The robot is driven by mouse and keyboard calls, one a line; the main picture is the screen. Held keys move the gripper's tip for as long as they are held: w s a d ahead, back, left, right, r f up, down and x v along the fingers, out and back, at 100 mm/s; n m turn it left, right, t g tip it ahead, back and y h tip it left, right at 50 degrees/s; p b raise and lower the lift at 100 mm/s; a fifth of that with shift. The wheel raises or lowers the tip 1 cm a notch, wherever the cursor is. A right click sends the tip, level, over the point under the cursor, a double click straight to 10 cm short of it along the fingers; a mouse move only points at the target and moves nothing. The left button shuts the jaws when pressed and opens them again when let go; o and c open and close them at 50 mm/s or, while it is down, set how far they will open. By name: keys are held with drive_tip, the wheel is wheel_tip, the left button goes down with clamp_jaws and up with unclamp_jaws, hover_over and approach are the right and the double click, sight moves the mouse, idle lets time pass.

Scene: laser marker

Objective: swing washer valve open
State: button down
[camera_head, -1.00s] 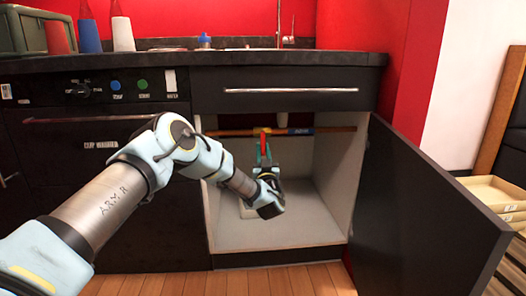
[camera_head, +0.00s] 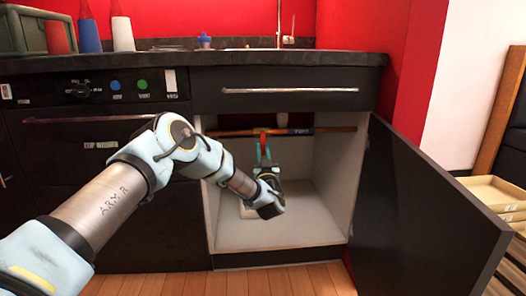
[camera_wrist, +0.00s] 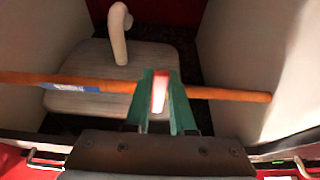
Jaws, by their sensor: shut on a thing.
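The washer valve is a small red lever (camera_head: 263,136) on a copper-brown pipe (camera_head: 230,133) that runs across the inside of the open cabinet. My gripper (camera_head: 264,150) reaches into the cabinet from the front, just below the pipe. Its teal fingers are shut on the lever. In the wrist view the fingers (camera_wrist: 159,84) close around the lever (camera_wrist: 159,92), which looks red with a bright, pale face. The pipe (camera_wrist: 225,94) passes behind the fingers there. The fingers hide much of the lever and its joint with the pipe.
A black cabinet door (camera_head: 425,205) stands open at the right. The pipe carries a blue label (camera_wrist: 80,87). A pale container with a curved neck (camera_wrist: 119,35) stands behind the pipe in the wrist view. The cabinet floor (camera_head: 290,232) is mostly bare. A drawer (camera_head: 290,90) lies above.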

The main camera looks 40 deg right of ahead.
drive_tip(key=shift+m, duration=0.3)
drive_tip(key=shift+w+a+r+m+g+h+p, duration=0.25)
drive_tip(key=shift+w+a+m+g+h+p, duration=0.45)
drive_tip(key=shift+m, duration=1.35)
drive_tip(key=shift+w+a+r+m+g+h+p, duration=0.15)
drive_tip(key=shift+a+r+m+g+h+p, duration=0.25)
drive_tip(key=shift+m+g+p, duration=1.2)
drive_tip(key=shift+w+a+r+m+g+h+p, duration=0.2)
drive_tip(key=shift+w+a+m+g+h, duration=0.35)
drive_tip(key=shift+m, duration=1.9)
drive_tip(key=shift+s+d, duration=0.1)
drive_tip(key=shift+s, duration=0.05)
drive_tip(key=c, duration=0.8)
unclamp_jaws()
drive_tip(key=shift+o, duration=0.2)
